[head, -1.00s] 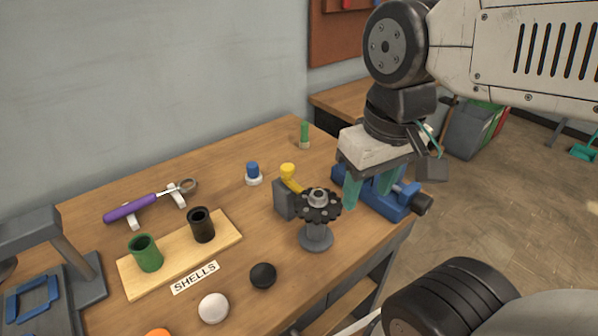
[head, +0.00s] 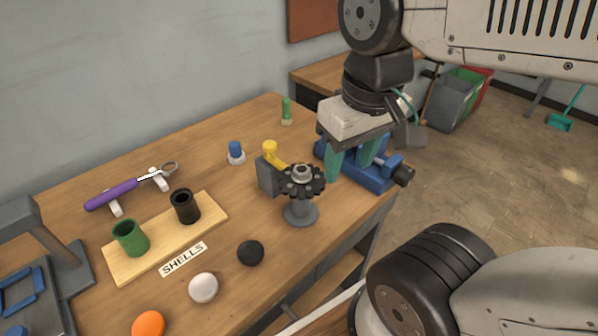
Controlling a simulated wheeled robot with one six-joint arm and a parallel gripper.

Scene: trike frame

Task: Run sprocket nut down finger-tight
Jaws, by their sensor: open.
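The black toothed sprocket (head: 314,184) sits flat on top of a grey round-based stand near the bench's right front edge. A light grey nut (head: 302,171) with a dark hole sits at the sprocket's centre. My gripper (head: 352,166) has teal fingers pointing down, apart, with nothing seen between them. It is just right of the sprocket in the picture, in front of the blue vise, and appears clear of the nut.
A grey block with a yellow-topped part (head: 270,150) stands close left of the sprocket. The blue vise (head: 378,176) is behind my gripper. Bare wood lies between.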

